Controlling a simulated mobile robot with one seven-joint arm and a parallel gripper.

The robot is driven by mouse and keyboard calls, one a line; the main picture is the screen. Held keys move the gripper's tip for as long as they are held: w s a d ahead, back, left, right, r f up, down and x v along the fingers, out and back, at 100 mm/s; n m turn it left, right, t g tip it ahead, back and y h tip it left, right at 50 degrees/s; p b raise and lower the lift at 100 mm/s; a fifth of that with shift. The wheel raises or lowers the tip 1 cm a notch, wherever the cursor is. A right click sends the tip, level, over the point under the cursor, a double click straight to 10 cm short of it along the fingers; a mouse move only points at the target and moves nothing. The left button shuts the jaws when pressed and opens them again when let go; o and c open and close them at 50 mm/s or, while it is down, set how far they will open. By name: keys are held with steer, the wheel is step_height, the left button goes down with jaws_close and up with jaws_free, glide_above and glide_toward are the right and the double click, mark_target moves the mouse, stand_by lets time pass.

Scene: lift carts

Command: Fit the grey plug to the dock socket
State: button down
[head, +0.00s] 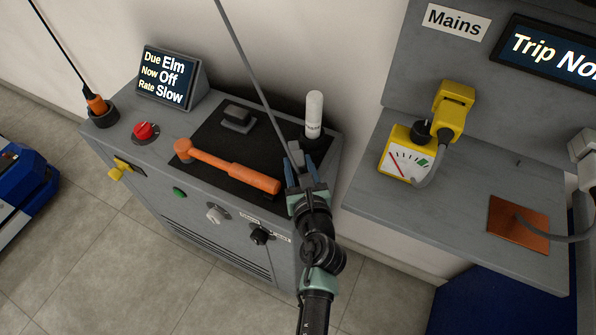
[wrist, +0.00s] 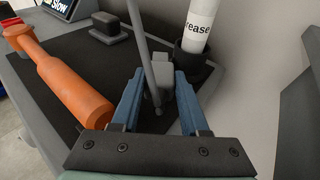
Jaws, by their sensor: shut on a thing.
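The grey plug (head: 297,154) is between the blue fingers of my gripper (head: 306,172), over the right end of the grey cart's top. A grey cable (head: 250,75) runs up from there out of the picture. In the wrist view the grey plug (wrist: 157,73) sits between the fingers of my gripper (wrist: 158,100), which is shut on it. The cable (wrist: 141,45) passes in front of it. I cannot pick out the dock socket for sure; the fingers may hide part of the cart top.
An orange mallet (head: 230,171) lies on the cart's black mat, close left of my gripper. A white grease tube (head: 314,115) stands just behind. An orange plug (head: 96,104) stands at the cart's left corner. The bench (head: 455,220) at right holds a yellow meter (head: 398,164).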

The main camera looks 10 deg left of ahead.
steer(key=shift+f, duration=0.6)
steer(key=shift+f, duration=0.15)
steer(key=c, duration=0.7)
jaws_free()
